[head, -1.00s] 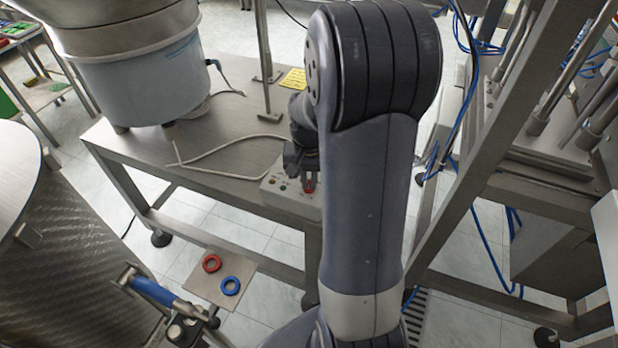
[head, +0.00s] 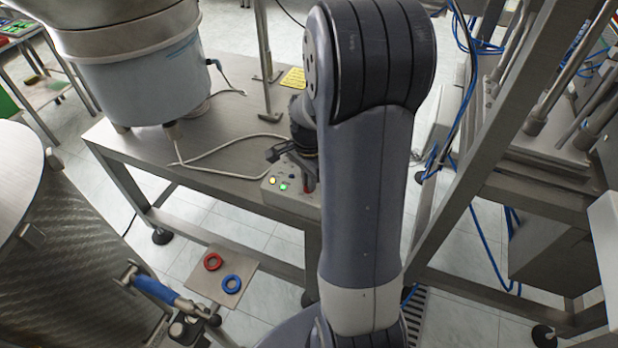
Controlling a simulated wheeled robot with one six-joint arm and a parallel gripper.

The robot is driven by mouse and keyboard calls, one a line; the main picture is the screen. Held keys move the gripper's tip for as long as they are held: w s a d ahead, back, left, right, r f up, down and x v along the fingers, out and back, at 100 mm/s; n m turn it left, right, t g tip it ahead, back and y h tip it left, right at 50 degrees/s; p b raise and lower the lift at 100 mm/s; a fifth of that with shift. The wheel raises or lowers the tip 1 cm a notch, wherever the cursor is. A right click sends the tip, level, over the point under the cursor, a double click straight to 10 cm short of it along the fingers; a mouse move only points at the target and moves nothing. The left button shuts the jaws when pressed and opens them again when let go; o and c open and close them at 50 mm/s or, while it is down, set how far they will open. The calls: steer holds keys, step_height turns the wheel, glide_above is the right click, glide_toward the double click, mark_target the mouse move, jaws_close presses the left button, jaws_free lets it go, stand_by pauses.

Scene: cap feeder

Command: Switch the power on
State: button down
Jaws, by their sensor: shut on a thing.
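The grey control box (head: 290,197) sits at the front right corner of the steel table. A yellow lamp (head: 273,181) and a green lamp (head: 283,187) on its top are lit. My gripper (head: 305,180) points down at the box from behind my arm and is shut on the red knob. My arm hides the right end of the box and part of the gripper.
A feeder bowl (head: 145,80) stands on the table (head: 225,140) at left, with a pale cable running towards the box. A post (head: 264,60) and yellow label (head: 293,78) are behind. A small plate (head: 205,290) holds red and blue rings. A metal frame stands at right.

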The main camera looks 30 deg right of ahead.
steer(key=shift+m, duration=0.4)
steer(key=c, duration=1.5)
jaws_free()
step_height(320, 180, up, 11)
steer(key=shift+f+p, duration=0.1)
steer(key=shift+p, duration=0.4)
step_height(320, 180, down, 11)
steer(key=shift+b, duration=0.5)
